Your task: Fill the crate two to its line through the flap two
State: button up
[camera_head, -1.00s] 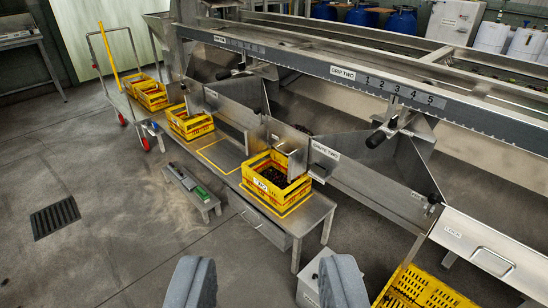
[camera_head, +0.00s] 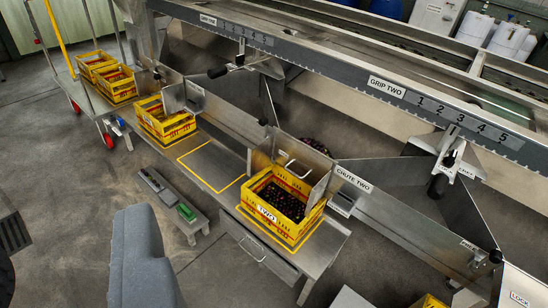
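Crate two (camera_head: 266,213), yellow with a TWO label, stands on the steel bench under the chute labelled CHUTE TWO (camera_head: 353,180). Dark round fruit (camera_head: 284,201) covers its floor, below the rim; I cannot make out the fill line. A metal flap plate (camera_head: 320,192) and a bar handle (camera_head: 297,169) are at the chute mouth above the crate; I cannot tell how far the flap is open. My gripper (camera_head: 145,258) shows one grey finger at lower left, clear of the crate and holding nothing visible. Its other finger is out of view.
The GRIP TWO rail (camera_head: 388,87) with a 1 to 5 scale and a black-knobbed lever (camera_head: 440,183) runs above. A low stool (camera_head: 172,203) stands before the bench.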

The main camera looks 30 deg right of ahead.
aim_at(303, 163)
jog(key=z, duration=0.3)
jog(key=i, duration=1)
jog(key=z, duration=0.65)
